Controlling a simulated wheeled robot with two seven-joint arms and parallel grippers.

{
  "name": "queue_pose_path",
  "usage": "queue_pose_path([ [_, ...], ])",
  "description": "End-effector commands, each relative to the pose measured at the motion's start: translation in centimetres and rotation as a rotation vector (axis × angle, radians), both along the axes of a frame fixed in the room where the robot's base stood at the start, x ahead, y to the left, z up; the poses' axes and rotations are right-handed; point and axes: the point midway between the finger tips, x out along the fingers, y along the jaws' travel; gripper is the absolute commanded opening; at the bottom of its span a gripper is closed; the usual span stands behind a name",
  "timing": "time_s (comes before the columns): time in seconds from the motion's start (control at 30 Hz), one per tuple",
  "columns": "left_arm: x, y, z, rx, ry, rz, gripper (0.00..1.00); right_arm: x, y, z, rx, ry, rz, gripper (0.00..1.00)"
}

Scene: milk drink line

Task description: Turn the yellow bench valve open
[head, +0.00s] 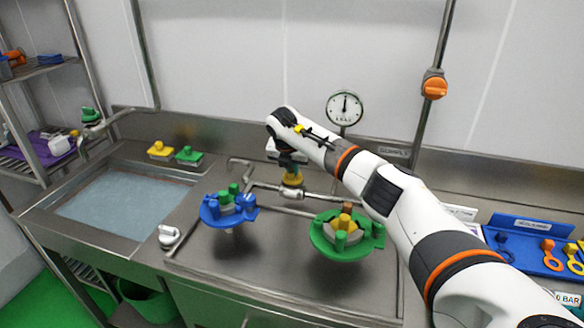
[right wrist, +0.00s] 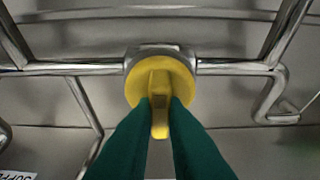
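The yellow bench valve (head: 291,179) sits on the metal pipe at the back of the bench, below my right gripper (head: 290,160). In the right wrist view the valve (right wrist: 133,85) is a round yellow disc with a raised bar handle across it. The bar points down the picture, square to the pipe. The green fingers of my right gripper (right wrist: 160,112) lie close on both sides of the bar and look shut on it. The lower part of the bar shows between them. My left gripper is not in view.
A blue round fixture (head: 212,212) and a green one (head: 330,245) stand on the bench in front of the valve. A gauge (head: 344,108) stands behind. A sink (head: 70,212) is at left. A blue tool tray (head: 520,228) is at right.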

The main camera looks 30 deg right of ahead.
Motion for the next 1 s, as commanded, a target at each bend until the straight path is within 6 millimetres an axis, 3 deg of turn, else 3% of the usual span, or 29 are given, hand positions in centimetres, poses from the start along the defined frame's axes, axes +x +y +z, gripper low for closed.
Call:
queue_pose_path([
  [0.47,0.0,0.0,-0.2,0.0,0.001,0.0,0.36,0.0,-0.1,0.0,0.0,-0.001,0.059,0.0],
  [1.0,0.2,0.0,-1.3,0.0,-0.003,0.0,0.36,-0.2,-0.3,0.0,-0.001,-0.002,0.497,0.0],
])
